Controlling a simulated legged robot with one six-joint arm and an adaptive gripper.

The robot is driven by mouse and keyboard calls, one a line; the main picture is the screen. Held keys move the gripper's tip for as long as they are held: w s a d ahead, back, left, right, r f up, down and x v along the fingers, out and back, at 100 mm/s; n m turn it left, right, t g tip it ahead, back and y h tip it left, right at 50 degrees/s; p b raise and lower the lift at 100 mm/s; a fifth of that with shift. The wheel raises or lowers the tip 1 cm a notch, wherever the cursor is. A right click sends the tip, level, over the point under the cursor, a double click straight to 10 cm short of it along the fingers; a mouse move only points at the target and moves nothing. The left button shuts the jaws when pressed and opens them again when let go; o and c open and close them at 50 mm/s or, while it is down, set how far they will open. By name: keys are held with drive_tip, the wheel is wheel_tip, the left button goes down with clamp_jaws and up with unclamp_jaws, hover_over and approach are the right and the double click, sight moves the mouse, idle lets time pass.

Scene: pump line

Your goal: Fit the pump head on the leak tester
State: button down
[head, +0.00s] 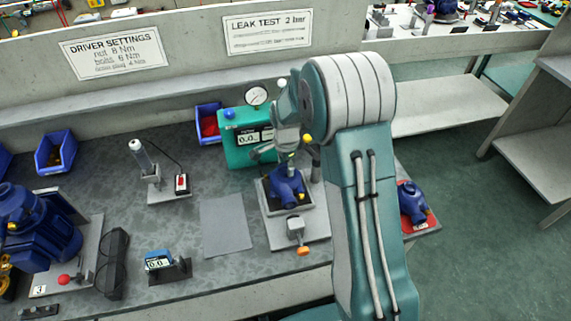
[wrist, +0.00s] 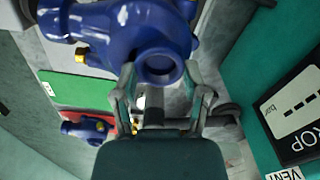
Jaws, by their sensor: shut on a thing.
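The blue pump head (head: 287,189) is at the leak tester's grey fixture plate (head: 317,228), over its dark-edged nest. I cannot tell whether it rests in the nest or hangs just above it. The leak tester's teal box (head: 238,153) stands behind, with a round gauge on top. My gripper (head: 287,158) comes down from above, shut on the pump head. In the wrist view its two fingers (wrist: 162,92) lie either side of the round open neck of the pump head (wrist: 128,32). The pump head's underside is hidden.
An orange-tipped clamp (head: 299,236) stands at the plate's front. Another blue pump head (head: 413,203) sits on a red mat (head: 431,217) to the right. A grey mat (head: 226,224) lies bare on the left. A blue motor unit (head: 38,232) stands far left.

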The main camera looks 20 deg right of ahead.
drive_tip(key=shift+f, duration=1.05)
unclamp_jaws()
idle(0.8)
drive_tip(key=shift+r, duration=4.5)
